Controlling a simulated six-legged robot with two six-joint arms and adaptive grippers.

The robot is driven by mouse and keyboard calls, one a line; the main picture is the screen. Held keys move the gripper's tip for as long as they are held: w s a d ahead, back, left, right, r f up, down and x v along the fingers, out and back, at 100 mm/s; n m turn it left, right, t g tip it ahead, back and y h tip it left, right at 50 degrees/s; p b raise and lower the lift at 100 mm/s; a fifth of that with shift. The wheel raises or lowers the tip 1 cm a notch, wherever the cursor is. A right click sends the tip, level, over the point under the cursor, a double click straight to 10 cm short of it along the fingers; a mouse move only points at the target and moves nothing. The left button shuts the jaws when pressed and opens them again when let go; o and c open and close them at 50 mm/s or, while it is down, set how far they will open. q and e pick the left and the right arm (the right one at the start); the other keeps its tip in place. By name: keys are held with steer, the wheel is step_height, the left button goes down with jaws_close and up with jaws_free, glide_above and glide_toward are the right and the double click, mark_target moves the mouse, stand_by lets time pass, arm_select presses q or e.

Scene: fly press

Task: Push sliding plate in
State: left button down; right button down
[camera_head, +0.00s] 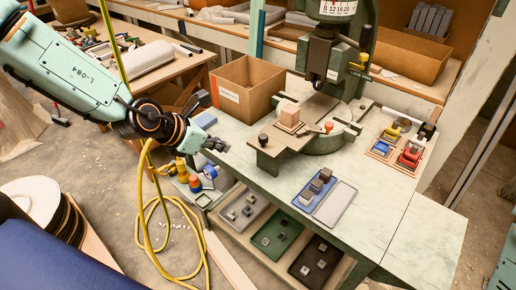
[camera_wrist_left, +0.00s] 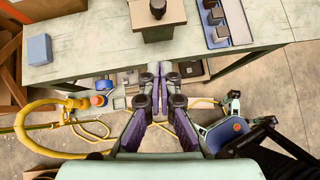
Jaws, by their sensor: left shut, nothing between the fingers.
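The sliding plate (camera_head: 268,157) is a flat brown plate with a dark knob (camera_head: 263,139) at its front end. It sticks out from the press (camera_head: 325,60) toward the table's front left edge. My right gripper is not in view.
A cardboard box (camera_head: 245,88) stands behind the plate on the left. A blue tray (camera_head: 311,193) with several metal blocks lies to the right. A wooden tray (camera_head: 385,148) holds coloured parts. Bins with parts fill the shelf below.

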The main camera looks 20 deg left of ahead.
arm_select(q)
steer(key=b, duration=0.3)
glide_toward(260, 149)
steer(key=x, duration=0.6)
steer(key=shift+w+f, duration=0.15)
steer(key=shift+f, duration=0.15)
steer(key=shift+w, duration=0.15)
steer(key=shift+r, duration=0.1)
